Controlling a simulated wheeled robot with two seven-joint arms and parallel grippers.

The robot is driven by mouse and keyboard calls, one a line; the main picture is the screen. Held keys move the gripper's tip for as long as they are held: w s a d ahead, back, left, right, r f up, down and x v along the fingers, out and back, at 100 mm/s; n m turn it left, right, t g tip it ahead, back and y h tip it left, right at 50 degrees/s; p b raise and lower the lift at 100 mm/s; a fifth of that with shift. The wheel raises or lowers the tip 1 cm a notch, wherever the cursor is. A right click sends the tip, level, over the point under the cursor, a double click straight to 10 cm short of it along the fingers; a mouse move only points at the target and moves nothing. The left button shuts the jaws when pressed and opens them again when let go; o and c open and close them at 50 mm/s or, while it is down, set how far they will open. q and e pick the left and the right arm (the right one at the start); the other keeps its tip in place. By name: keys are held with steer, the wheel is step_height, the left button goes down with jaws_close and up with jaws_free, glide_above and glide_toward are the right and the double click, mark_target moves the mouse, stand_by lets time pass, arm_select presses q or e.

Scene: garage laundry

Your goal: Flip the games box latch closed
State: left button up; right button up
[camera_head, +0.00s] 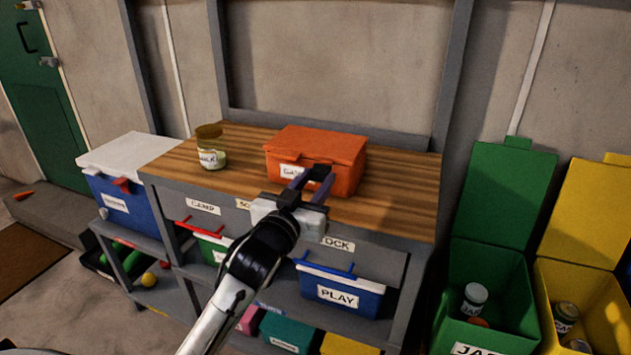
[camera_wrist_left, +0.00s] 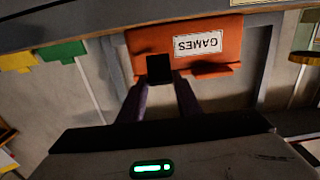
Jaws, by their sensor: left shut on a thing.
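The orange games box (camera_head: 345,177) sits on the wooden workbench top (camera_head: 400,202), with its lid (camera_head: 318,143) down. Its white label, partly hidden in the head view, reads GAMES upside down in the wrist view (camera_wrist_left: 198,43). A dark square latch (camera_wrist_left: 159,66) is on the box front beside the label. My left gripper (camera_head: 313,176) reaches the box front from the near side. In the wrist view its two fingers (camera_wrist_left: 161,80) meet at the latch and are shut on it. The fingers hide most of the latch in the head view. My right gripper is not in view.
A jar (camera_head: 211,150) stands on the bench left of the box. Below the bench edge are labelled fronts and a blue PLAY bin (camera_head: 343,292). A white-lidded blue bin (camera_head: 123,205) is left; open green (camera_head: 497,285) and yellow bins are right. The bench top's right end is clear.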

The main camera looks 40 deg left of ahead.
mark_target(320, 171)
arm_select(q)
steer(key=shift+r+p, duration=0.2)
steer(key=shift+p, duration=0.25)
steer(key=r+g+p, duration=0.1)
steer(key=p, duration=0.3)
steer(key=w+g+p, duration=0.1)
steer(key=g+p, duration=0.1)
steer(key=p, duration=0.3)
steer(key=shift+a+r+h, duration=0.1)
steer(key=shift+r+h, duration=0.2)
steer(key=shift+r, duration=0.1)
steer(key=shift+w+g, duration=0.2)
steer(key=shift+g, duration=0.2)
steer(key=shift+w+a+r+g+h, duration=0.15)
steer(key=shift+w+r+g+h, duration=0.2)
steer(key=shift+g, duration=0.4)
steer(key=shift+w+a+r+g+h, duration=0.15)
steer(key=shift+w+g, duration=0.25)
steer(key=shift+g, duration=0.35)
steer(key=shift+f, duration=0.1)
steer(key=o, duration=1)
steer(key=shift+o, duration=0.2)
